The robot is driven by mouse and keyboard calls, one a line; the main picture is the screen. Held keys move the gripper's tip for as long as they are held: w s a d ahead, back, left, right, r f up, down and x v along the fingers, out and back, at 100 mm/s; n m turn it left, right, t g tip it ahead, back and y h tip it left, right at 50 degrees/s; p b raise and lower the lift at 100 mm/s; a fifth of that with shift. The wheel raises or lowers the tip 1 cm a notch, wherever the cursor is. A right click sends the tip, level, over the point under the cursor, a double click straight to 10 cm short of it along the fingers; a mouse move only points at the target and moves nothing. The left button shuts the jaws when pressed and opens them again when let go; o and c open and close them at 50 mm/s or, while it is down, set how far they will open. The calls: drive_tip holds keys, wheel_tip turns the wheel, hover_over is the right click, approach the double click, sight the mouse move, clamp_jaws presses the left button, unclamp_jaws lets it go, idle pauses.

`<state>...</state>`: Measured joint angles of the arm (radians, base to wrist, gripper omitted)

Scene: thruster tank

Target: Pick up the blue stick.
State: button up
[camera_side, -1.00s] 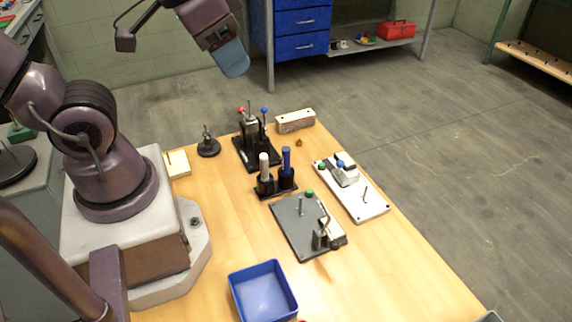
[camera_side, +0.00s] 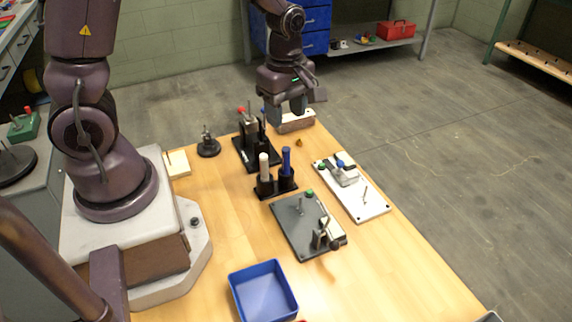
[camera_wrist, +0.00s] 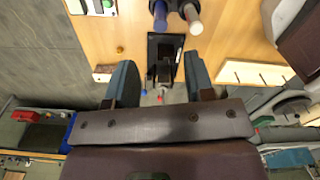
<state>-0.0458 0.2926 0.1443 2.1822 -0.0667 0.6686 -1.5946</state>
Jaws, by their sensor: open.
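The blue stick (camera_side: 286,160) stands upright in the right cup of a black two-cup holder (camera_side: 276,192), beside a white stick (camera_side: 263,166). In the wrist view the blue stick (camera_wrist: 160,14) shows at the top edge, left of the white stick (camera_wrist: 194,22). My gripper (camera_side: 286,112) points down at the far end of the table, behind and above the blue stick and apart from it. In the wrist view my gripper (camera_wrist: 160,78) has its two fingers wide apart with nothing held between them.
A black fixture with red and blue knobs (camera_side: 243,155) stands under and left of my gripper. A pale block (camera_side: 296,126) lies behind it. A white plate fixture (camera_side: 360,195), a grey plate fixture (camera_side: 292,228) and a blue tray (camera_side: 263,291) lie nearer. Bare table lies left of the holder.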

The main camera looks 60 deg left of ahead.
sight(286, 160)
wheel_tip(286, 160, down, 12)
drive_tip(key=shift+f, duration=0.25)
clamp_jaws()
idle(0.4)
